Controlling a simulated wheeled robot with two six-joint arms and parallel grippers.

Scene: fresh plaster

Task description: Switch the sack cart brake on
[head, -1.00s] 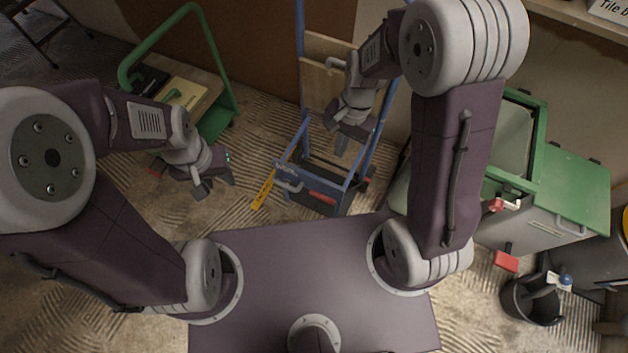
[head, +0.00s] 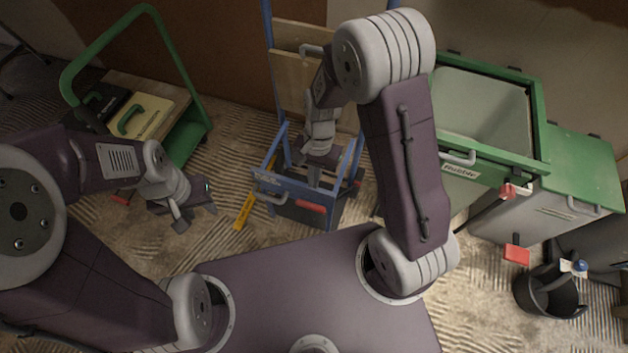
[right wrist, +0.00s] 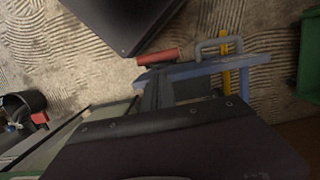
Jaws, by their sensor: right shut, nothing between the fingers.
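The blue sack cart (head: 345,198) stands upright on the floor in front of my base, with boards between its uprights. A red pedal (head: 311,207) sits low on the cart; I take it for the brake. It also shows in the right wrist view (right wrist: 160,57). My right gripper (head: 314,179) is shut and empty, pointing down inside the cart's lower frame. It appears just behind the pedal; I cannot tell whether they touch. My left gripper (head: 193,217) is open and empty above the floor, left of the cart.
A yellow bar (head: 243,210) lies just left of the cart. A green trolley (head: 186,140) with cases stands at the left. A green-framed bin (head: 540,130) and a black bucket (head: 548,293) stand at the right.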

